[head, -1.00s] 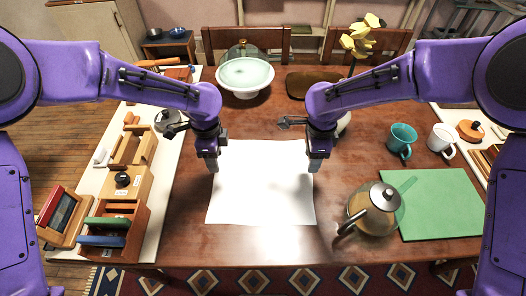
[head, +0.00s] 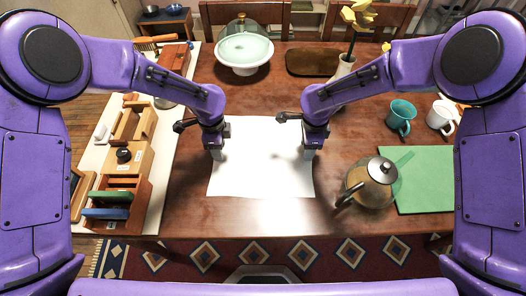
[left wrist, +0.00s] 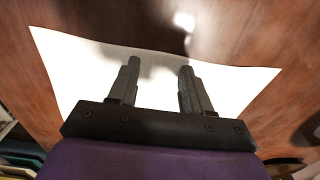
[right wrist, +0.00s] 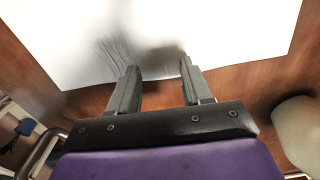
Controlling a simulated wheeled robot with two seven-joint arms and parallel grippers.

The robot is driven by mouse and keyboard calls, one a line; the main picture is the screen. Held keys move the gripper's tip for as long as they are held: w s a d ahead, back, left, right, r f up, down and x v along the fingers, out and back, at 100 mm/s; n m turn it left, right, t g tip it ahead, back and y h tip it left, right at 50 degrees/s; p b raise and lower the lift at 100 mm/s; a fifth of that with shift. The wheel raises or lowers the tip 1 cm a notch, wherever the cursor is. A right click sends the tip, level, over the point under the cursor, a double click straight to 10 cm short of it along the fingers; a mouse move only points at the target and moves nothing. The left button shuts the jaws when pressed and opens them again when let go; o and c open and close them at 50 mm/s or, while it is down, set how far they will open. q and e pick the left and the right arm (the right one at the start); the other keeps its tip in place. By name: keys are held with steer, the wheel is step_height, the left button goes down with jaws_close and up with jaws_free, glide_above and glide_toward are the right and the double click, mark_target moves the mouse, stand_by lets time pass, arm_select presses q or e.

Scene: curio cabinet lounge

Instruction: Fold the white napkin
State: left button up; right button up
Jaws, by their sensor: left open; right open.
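The white napkin (head: 262,165) lies flat and spread out on the wooden table, in front of me. It also shows in the left wrist view (left wrist: 155,92) and in the right wrist view (right wrist: 220,35). My left gripper (head: 216,156) is open and points down at the napkin's left edge. In the left wrist view its two fingers (left wrist: 157,75) stand apart over the cloth with nothing between them. My right gripper (head: 310,155) is open at the napkin's right edge. In the right wrist view its fingers (right wrist: 160,72) are apart and empty. Whether either fingertip touches the cloth I cannot tell.
A glass teapot (head: 370,185) stands right of the napkin, by a green mat (head: 425,180). A teal mug (head: 401,117) and a white mug (head: 441,117) are farther right. A cake stand (head: 244,68) is at the back. Wooden boxes (head: 120,185) line the left.

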arm_select(q)
steer(key=shift+f, duration=0.25)
steer(key=shift+c, duration=0.3)
arm_select(e)
steer(key=shift+f, duration=0.25)
steer(key=shift+c, duration=0.3)
arm_select(q)
jaws_close()
arm_select(e)
jaws_close()
